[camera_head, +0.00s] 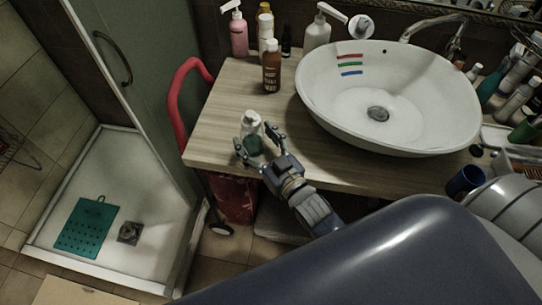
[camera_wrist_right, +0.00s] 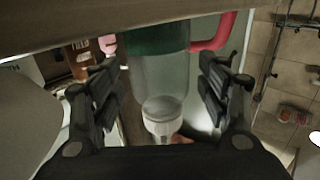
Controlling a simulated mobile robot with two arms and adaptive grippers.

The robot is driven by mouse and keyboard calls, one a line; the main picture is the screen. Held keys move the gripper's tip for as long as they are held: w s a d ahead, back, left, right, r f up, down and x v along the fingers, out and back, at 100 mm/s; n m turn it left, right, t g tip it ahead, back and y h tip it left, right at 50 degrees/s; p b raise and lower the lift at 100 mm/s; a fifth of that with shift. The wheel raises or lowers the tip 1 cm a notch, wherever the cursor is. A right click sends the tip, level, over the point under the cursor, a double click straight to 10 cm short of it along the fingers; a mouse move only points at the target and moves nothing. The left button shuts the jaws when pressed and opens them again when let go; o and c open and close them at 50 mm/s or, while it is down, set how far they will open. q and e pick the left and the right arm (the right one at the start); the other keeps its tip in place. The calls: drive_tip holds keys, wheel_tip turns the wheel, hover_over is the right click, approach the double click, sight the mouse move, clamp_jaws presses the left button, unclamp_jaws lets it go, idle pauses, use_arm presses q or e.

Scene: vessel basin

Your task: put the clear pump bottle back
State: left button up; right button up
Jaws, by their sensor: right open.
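The clear pump bottle (camera_head: 251,122), with a white top and a teal-green lower part, stands upright near the front left edge of the wooden counter (camera_head: 225,110). My right gripper (camera_head: 258,143) is open, with its fingers on either side of the bottle. In the right wrist view, which is upside down, the bottle (camera_wrist_right: 160,75) lies between the two open fingers with gaps showing on both sides. My left gripper is not in view.
A white basin (camera_head: 390,130) with several coloured stripes fills the counter's middle. At the back left stand a brown bottle (camera_head: 271,68), a pink pump bottle (camera_head: 238,35) and a white pump bottle (camera_head: 317,35). A red curved handle (camera_head: 177,100) rises beside the left edge. Counter left of the basin is mostly clear.

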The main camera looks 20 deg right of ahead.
drive_tip(key=s+d+b, duration=0.1)
drive_tip(key=s+d, duration=0.1)
drive_tip(key=s, duration=0.8)
drive_tip(key=shift+b, duration=0.3)
